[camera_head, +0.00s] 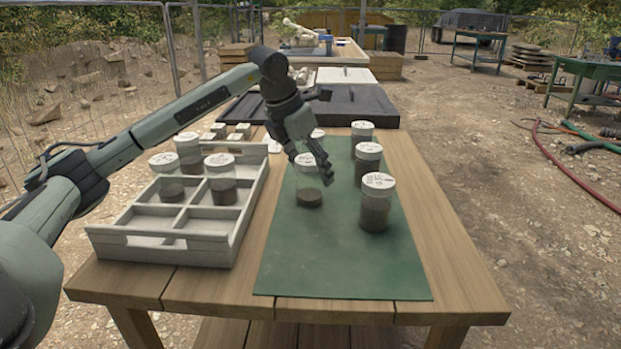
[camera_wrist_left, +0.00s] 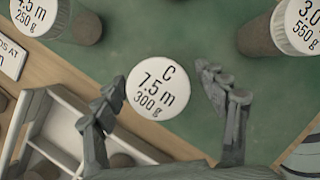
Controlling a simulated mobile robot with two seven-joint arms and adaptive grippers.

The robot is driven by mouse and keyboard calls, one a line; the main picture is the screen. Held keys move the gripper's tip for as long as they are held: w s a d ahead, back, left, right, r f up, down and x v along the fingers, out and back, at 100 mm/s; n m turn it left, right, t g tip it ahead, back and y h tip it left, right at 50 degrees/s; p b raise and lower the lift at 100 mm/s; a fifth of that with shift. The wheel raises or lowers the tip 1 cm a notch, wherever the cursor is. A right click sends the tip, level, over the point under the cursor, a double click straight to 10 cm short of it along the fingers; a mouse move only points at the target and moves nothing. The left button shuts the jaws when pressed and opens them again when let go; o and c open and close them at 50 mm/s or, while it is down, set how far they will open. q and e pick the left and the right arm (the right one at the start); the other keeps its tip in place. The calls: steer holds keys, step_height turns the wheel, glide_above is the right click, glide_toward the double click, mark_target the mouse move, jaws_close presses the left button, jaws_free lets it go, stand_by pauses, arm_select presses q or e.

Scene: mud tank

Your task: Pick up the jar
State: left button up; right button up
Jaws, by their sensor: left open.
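A clear jar with a white lid and dark soil in its bottom (camera_head: 309,196) stands upright on the green mat (camera_head: 330,268), on its left side. In the left wrist view its lid (camera_wrist_left: 157,92) reads "C 7.5 m 300 g". My left gripper (camera_head: 316,176) is open above this jar, pointing down. In the left wrist view my left gripper's fingers (camera_wrist_left: 162,82) are spread on either side of the lid, with visible gaps. The fingers partly cover the jar in the head view. My right gripper is not in view.
Fuller jars (camera_head: 376,205) (camera_head: 367,168) stand along the mat's right side, close by. A white divided tray (camera_head: 190,245) holding several jars (camera_head: 222,185) is left of the mat. The front of the mat is clear. A dark case (camera_head: 350,105) lies behind.

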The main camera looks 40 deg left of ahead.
mark_target(314, 177)
arm_select(q)
steer(key=shift+x, duration=1.55)
steer(key=shift+c, duration=0.4)
steer(key=shift+w+a+r, duration=0.1)
steer(key=c, duration=1.4)
